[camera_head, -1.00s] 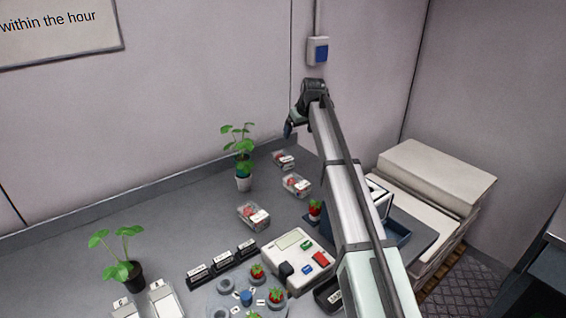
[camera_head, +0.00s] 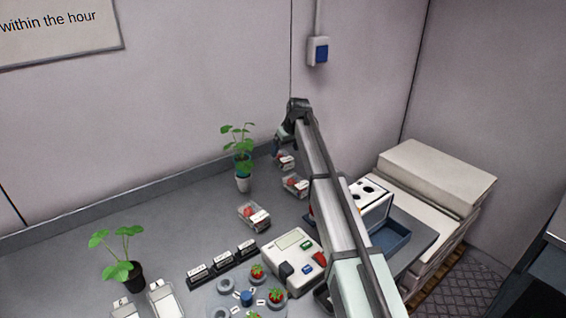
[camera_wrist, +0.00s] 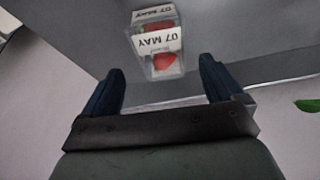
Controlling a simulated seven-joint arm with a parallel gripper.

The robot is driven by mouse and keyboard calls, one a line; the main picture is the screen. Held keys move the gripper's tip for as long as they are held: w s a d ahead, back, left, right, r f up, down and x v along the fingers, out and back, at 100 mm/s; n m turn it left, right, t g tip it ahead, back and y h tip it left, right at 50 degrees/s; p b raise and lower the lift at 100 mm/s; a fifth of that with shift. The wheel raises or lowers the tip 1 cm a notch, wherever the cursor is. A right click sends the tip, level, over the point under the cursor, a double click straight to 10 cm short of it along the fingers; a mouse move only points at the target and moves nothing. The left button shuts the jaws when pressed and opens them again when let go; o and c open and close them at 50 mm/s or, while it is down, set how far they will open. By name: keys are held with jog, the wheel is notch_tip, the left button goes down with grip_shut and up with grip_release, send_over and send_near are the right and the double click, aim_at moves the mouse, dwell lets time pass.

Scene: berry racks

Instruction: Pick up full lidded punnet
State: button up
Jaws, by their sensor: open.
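Three clear lidded punnets with red berries stand in a row on the grey bench. The rear one (camera_head: 286,161) is right by my gripper (camera_head: 277,149), partly hidden by it. The middle punnet (camera_head: 295,185) and the front punnet (camera_head: 254,215) are nearer. In the wrist view a punnet (camera_wrist: 158,42) with a "07 MAY" label and red berries lies ahead of my open gripper (camera_wrist: 160,82), roughly centred between the two dark fingers and beyond their tips. The fingers do not touch it.
A potted plant (camera_head: 241,160) stands left of the rear punnets, and the back wall is close behind. A white device with buttons (camera_head: 293,260), a blue tray (camera_head: 388,240) and another plant (camera_head: 122,262) are nearer.

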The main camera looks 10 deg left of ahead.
aim_at(283, 156)
jog(key=shift+s+x, duration=0.2)
jog(key=shift+x, duration=2.3)
jog(key=shift+f, duration=0.3)
jog(key=c, duration=1.1)
